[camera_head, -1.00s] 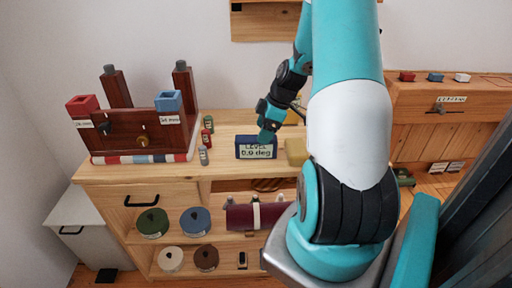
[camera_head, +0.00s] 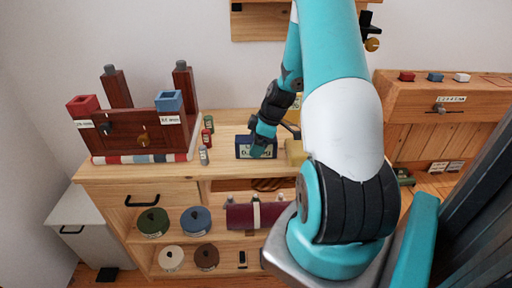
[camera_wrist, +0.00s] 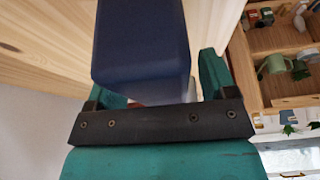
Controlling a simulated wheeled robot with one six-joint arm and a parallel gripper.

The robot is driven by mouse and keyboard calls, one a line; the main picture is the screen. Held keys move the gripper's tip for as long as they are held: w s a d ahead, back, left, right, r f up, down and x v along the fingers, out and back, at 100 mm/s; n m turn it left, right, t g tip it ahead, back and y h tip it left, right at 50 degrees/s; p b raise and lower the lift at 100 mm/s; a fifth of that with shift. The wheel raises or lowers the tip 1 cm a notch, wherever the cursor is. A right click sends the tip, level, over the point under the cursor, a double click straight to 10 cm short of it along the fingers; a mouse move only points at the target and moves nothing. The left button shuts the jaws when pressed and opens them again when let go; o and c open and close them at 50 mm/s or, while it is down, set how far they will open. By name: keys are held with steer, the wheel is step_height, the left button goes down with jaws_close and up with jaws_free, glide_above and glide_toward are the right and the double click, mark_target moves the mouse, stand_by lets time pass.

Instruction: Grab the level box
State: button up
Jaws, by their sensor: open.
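The level box is a dark blue box (camera_head: 243,151) with a pale display reading in degrees, standing on the wooden bench top. My gripper (camera_head: 259,148) is at the box in the head view and covers part of its display. In the wrist view the blue box (camera_wrist: 142,45) fills the middle, between the two teal fingers of my gripper (camera_wrist: 155,80). The fingers are open, with a gap showing beside the box on the right. Whether a finger touches the box on the left cannot be told.
A yellowish block (camera_head: 295,151) stands just right of the box. Small red, green and grey bottles (camera_head: 207,137) stand to its left. A dark red wooden stand (camera_head: 135,130) with red and blue cups is further left. The bench front (camera_head: 225,172) is clear.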

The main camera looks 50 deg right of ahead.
steer(key=shift+f, duration=0.2)
stand_by(0.3)
steer(key=c, duration=1.1)
